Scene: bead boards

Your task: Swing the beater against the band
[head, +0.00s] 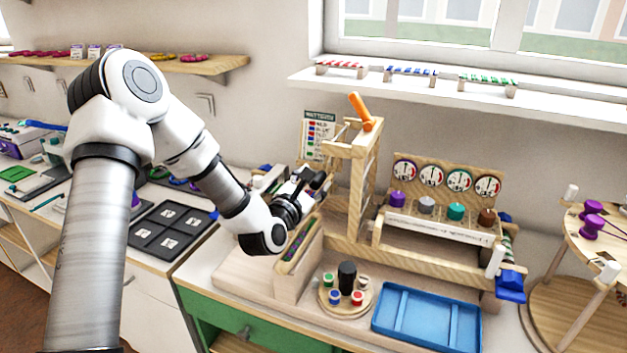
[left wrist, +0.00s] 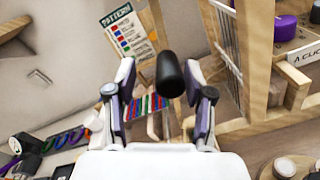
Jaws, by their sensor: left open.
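My left gripper (head: 303,188) is open beside the wooden loom frame (head: 357,190). In the left wrist view its two fingers (left wrist: 160,88) stand either side of a black cylindrical handle (left wrist: 170,72), which looks like the beater's grip. The handle appears nearer the right finger, with gaps visible; I cannot tell whether it touches. The striped band (left wrist: 149,104), with red, blue and green threads, shows behind and below the handle. In the head view the band (head: 299,240) lies along a wooden block, left of the frame. The beater's lower part is hidden. My right gripper is not in view.
An orange lever (head: 362,112) tops the frame. A pattern card (head: 319,133) stands behind. A round holder (head: 330,304) with coloured pegs and a blue tray (head: 426,318) sit in front. A board with dials (head: 446,180) stands to the right.

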